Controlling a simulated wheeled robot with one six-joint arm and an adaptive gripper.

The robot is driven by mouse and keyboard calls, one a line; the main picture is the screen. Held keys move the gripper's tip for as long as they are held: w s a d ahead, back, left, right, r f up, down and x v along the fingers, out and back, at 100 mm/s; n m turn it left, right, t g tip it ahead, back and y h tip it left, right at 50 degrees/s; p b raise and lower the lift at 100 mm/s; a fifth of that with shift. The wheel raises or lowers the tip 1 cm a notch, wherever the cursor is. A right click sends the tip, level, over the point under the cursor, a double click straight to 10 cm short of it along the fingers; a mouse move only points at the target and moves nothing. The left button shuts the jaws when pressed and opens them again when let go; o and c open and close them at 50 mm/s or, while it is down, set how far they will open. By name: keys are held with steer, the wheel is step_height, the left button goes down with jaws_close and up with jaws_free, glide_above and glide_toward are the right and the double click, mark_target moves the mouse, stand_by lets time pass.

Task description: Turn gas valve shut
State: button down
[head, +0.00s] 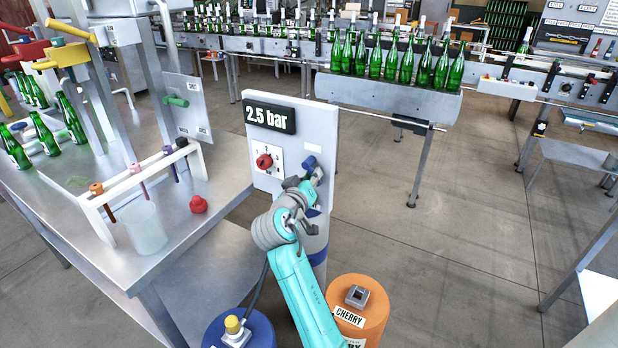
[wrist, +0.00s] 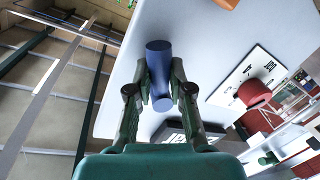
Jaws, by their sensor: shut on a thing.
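The gas valve appears to be the blue handle (head: 310,162) on the right part of a pale upright panel (head: 318,125). In the wrist view it is a blue cylinder (wrist: 159,57) standing lengthwise in the picture. My gripper (head: 311,177) reaches it from the front. In the wrist view both fingers of my gripper (wrist: 160,88) close on its sides, about midway along. Its mount on the panel is hidden. Left of it on the panel is a red knob (head: 264,161) on a white numbered plate. Above, a black display (head: 270,116) reads "2.5 bar".
A steel bench (head: 215,225) with a red knob-like piece (head: 198,204), a clear beaker (head: 144,228) and green bottles is at left. Below my arm stand an orange drum (head: 372,312) marked CHERRY and a blue drum (head: 255,325). A bottle conveyor runs behind.

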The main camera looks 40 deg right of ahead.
steer(key=r+n+g, duration=0.1)
steer(key=n, duration=0.2)
steer(key=s+r+n+g, duration=0.1)
steer(key=n, duration=0.2)
steer(key=r+n+g, duration=0.1)
steer(key=n, duration=0.3)
steer(key=shift+s+d, duration=0.15)
steer(key=shift+d, duration=0.05)
stand_by(0.5)
steer(key=c, duration=1)
jaws_free()
steer(key=shift+c, duration=0.2)
steer(key=v, duration=1.2)
